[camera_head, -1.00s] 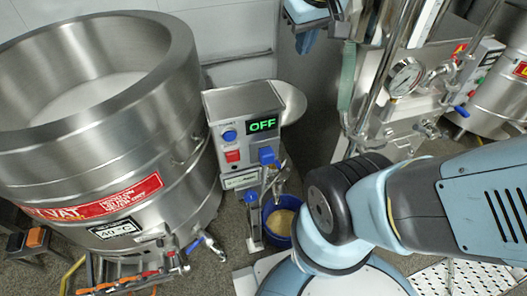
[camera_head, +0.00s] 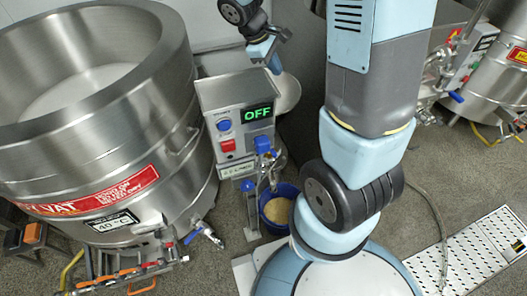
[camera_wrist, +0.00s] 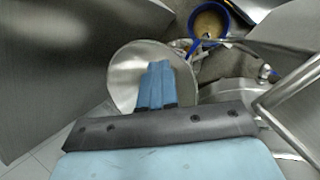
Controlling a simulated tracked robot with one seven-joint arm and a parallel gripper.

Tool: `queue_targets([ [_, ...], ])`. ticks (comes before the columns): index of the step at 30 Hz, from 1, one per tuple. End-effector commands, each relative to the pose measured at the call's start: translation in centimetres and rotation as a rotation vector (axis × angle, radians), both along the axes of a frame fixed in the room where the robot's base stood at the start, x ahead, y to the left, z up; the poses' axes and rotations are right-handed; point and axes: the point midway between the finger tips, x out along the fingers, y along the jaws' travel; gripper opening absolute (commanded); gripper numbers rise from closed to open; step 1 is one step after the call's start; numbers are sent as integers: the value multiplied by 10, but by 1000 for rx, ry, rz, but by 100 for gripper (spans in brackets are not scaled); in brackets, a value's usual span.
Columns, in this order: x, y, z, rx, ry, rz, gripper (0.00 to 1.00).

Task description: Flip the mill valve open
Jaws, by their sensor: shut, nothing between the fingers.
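The mill is a steel box (camera_head: 226,92) with a green OFF display (camera_head: 258,112) and blue and red buttons on its front. A blue handle (camera_head: 263,144) sits low on its front at the steel outlet pipe, and a second blue piece (camera_head: 248,185) stands lower left. I cannot tell the valve's exact setting. My gripper (camera_head: 277,67) is above and behind the mill, apart from the blue handle. In the wrist view my gripper's blue fingers (camera_wrist: 157,64) are together and empty, in front of a round steel dish (camera_wrist: 126,75).
A blue bucket (camera_head: 277,190) with tan contents stands under the outlet; it also shows in the wrist view (camera_wrist: 228,25). A large steel vat (camera_head: 165,110) fills the left. Other steel equipment (camera_head: 490,85) stands at right. Some floor at right is clear.

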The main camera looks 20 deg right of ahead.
Motion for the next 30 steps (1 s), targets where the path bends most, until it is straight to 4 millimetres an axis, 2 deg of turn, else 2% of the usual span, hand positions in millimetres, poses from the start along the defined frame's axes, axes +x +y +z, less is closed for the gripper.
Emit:
queue_targets([
  [1,4,3,-11,-15,25,25,0],
  [8,17,17,-58,-78,110,135,0],
  [16,27,38,-129,-160,227,297,0],
  [30,19,65,-251,-271,407,561,0],
])
